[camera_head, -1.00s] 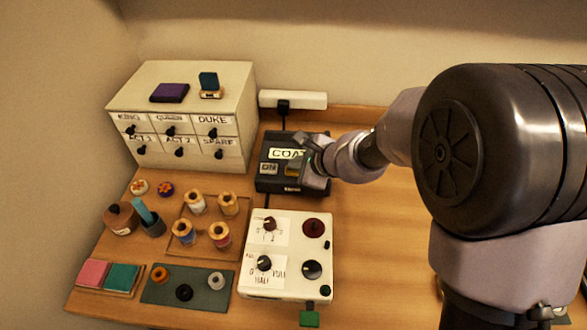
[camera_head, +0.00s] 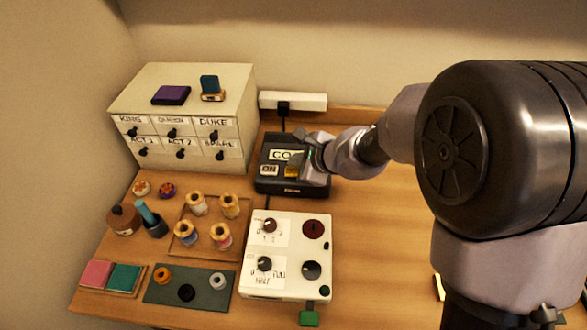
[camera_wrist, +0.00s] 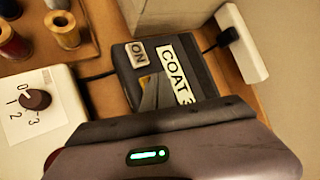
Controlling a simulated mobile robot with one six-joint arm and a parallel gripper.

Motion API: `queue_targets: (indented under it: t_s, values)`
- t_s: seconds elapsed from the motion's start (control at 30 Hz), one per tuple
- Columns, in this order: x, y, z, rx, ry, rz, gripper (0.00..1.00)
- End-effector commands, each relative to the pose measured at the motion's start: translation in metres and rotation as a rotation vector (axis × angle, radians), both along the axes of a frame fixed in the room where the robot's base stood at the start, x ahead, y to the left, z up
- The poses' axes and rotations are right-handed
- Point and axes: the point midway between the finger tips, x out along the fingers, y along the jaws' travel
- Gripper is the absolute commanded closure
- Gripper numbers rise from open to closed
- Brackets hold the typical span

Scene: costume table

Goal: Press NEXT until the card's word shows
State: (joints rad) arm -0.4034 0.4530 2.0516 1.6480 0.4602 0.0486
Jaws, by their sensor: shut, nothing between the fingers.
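The black label box (camera_head: 265,186) stands at the back of the table. Its white display (camera_wrist: 174,70) reads "COAT 3" in the wrist view, with the end possibly cut off. A pale ON button (camera_head: 269,170) and a yellow button (camera_head: 291,171) sit below the display; the yellow button's lettering is not readable. My gripper (camera_head: 302,170) is shut and empty over the box's right part, close to the yellow button. It hides part of the display in the head view. Whether it touches the button I cannot tell. I cannot make out the card.
A white control box (camera_head: 285,225) with knobs stands in front of the black box. A drawer cabinet (camera_head: 240,90) is behind left, and a power strip (camera_head: 310,101) lies along the wall. Spools stand in a wooden tray (camera_head: 208,253). My arm hides much of the right side.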

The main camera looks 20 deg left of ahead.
Motion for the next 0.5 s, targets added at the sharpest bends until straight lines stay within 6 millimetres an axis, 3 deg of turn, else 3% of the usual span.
queue_targets:
  t_s: [0.5]
  values:
    - [0.000, 0.000, 0.050, 0.000, 0.000, 0.000, 1.00]
